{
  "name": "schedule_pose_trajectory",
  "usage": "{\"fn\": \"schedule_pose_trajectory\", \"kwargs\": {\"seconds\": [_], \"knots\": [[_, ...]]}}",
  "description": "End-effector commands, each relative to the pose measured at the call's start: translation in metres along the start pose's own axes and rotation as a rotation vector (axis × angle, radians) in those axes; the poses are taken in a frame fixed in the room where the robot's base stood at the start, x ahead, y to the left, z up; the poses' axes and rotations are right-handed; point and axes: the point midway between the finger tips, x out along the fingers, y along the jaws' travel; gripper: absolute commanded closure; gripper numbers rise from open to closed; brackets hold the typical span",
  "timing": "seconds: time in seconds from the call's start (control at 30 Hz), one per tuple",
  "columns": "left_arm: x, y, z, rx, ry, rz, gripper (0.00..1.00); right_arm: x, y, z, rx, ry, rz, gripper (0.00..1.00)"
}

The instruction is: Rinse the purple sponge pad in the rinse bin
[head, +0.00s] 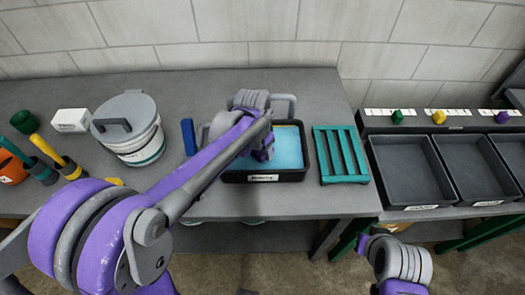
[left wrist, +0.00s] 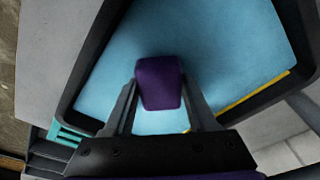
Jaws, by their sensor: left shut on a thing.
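The rinse bin (head: 293,174) is a black, labelled tray of light blue water on the grey bench. It also fills much of the left wrist view (left wrist: 85,62). My left gripper (head: 262,152) reaches over the bin, its fingers mostly hidden by the arm in the head view. In the left wrist view, my left gripper (left wrist: 159,88) is shut on the purple sponge pad (left wrist: 158,80), which is over or in the blue water. I cannot tell how deep it is. My right arm shows at the lower right; its gripper's fingers cannot be made out.
A teal slatted rack (head: 341,156) lies right of the bin. A lidded white bucket (head: 135,140) and a blue upright block (head: 189,137) stand to its left. Black trays (head: 405,172) are at the right. A white box (head: 71,120) stands farther left. A wall is behind.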

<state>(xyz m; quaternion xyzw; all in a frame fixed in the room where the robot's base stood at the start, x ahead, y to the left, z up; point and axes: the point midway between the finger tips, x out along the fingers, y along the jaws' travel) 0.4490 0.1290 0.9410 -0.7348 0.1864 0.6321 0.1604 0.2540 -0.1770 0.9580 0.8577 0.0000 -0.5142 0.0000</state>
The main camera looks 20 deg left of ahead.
Motion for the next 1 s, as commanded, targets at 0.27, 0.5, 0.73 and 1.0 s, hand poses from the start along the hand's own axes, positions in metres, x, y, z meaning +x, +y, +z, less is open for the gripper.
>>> {"fn": "schedule_pose_trajectory", "kwargs": {"seconds": [0.27,0.5,0.73,1.0], "knots": [[0.0005,0.0001,0.0002,0.000,0.000,0.000,0.88,0.0004,0.0000,0.0004,0.000,0.000,0.000,1.00],[0.0035,0.0002,0.0008,0.000,0.000,0.000,0.88,0.0021,0.0000,0.0025,0.000,-0.002,0.000,1.00],[0.0062,0.0002,0.0012,0.000,0.000,0.000,0.88,0.0037,0.0000,0.0044,0.000,-0.004,0.000,1.00],[0.0095,0.0002,0.0017,0.000,0.000,0.000,0.88,0.0056,0.0000,0.0065,0.000,-0.006,0.000,1.00]]}}
